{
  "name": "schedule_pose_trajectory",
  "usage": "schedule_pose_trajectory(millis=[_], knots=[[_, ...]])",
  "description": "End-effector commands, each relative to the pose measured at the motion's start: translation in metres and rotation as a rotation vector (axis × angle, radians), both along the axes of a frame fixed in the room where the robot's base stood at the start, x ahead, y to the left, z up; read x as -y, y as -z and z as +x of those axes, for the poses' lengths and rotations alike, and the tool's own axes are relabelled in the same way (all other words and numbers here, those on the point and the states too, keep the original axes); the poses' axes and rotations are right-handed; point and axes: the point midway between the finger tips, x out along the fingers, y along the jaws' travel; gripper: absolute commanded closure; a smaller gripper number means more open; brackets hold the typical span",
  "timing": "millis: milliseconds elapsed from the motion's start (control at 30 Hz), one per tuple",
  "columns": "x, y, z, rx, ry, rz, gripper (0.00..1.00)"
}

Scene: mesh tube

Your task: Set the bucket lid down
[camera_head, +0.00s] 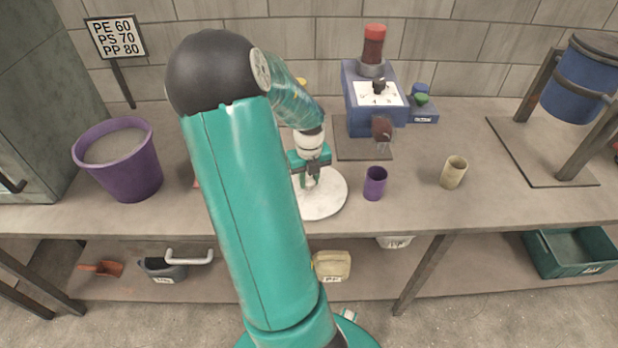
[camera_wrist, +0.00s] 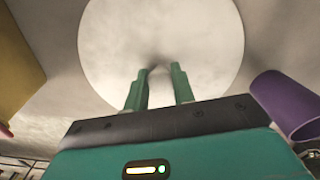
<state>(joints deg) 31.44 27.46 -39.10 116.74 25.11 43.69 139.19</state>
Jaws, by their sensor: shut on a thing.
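The bucket lid (camera_head: 325,203) is a round, off-white disc, lying level over the bench top. My gripper (camera_head: 310,178) is above it, shut on the lid near its middle. In the wrist view, the lid's pale face (camera_wrist: 205,35) fills the top centre, and my gripper's two green fingers (camera_wrist: 157,78) meet it at a darker patch. What exactly the fingers pinch there is hidden. I cannot tell whether the lid touches the bench or is slightly above it. The purple bucket (camera_head: 132,175) stands open at the left of the bench, with pale grey contents.
A purple cup (camera_head: 375,183) stands just right of the lid, and a beige cup (camera_head: 453,172) further right. Behind is a blue machine (camera_head: 352,92) with a dial. A blue drum (camera_head: 575,92) hangs in a stand at far right. My arm hides the bench left of the lid.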

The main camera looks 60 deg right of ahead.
Motion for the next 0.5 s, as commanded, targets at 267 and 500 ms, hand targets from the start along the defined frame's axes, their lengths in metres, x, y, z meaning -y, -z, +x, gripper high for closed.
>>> schedule_pose_trajectory(millis=[267, 500], knots=[[-0.0001, 0.0020, -0.0001, 0.000, 0.000, 0.000, 0.53], [-0.0001, -0.0001, -0.0001, 0.000, 0.000, 0.000, 0.53]])
